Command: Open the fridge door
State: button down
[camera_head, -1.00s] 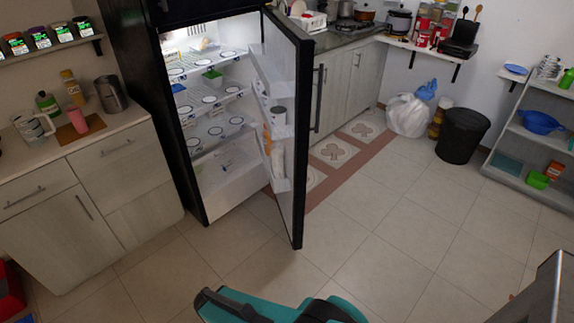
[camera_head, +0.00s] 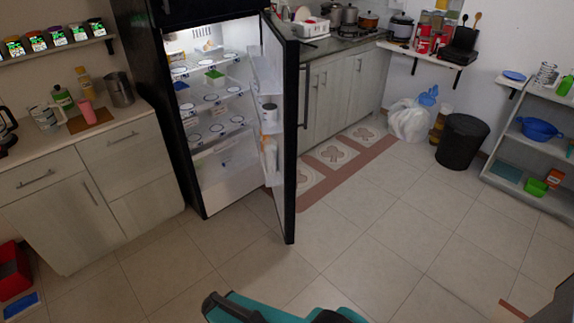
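The black fridge (camera_head: 161,120) stands left of centre in the head view. Its door (camera_head: 291,130) is swung wide open to the right, and the white shelves inside (camera_head: 213,95) show. The black door handle (camera_head: 306,96) is on the outer side of the door. A teal and black part of my arm shows at the bottom edge, well in front of the door and apart from it. My gripper's fingers are not in view.
A wooden cabinet (camera_head: 90,190) stands left of the fridge, with a red bin (camera_head: 12,270) at lower left. A kitchen counter (camera_head: 340,95), black bin (camera_head: 462,140) and grey shelf unit (camera_head: 535,150) are behind and right. The tiled floor (camera_head: 390,230) is clear.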

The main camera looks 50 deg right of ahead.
aim_at(276, 73)
jog(key=k, duration=0.85)
jog(key=u, duration=0.3)
jog(key=i, duration=0.65)
jog(key=u, duration=0.4)
jog(key=i, duration=1.7)
jog(key=z, duration=0.7)
jog(key=i, duration=0.45)
jog(key=z, duration=0.2)
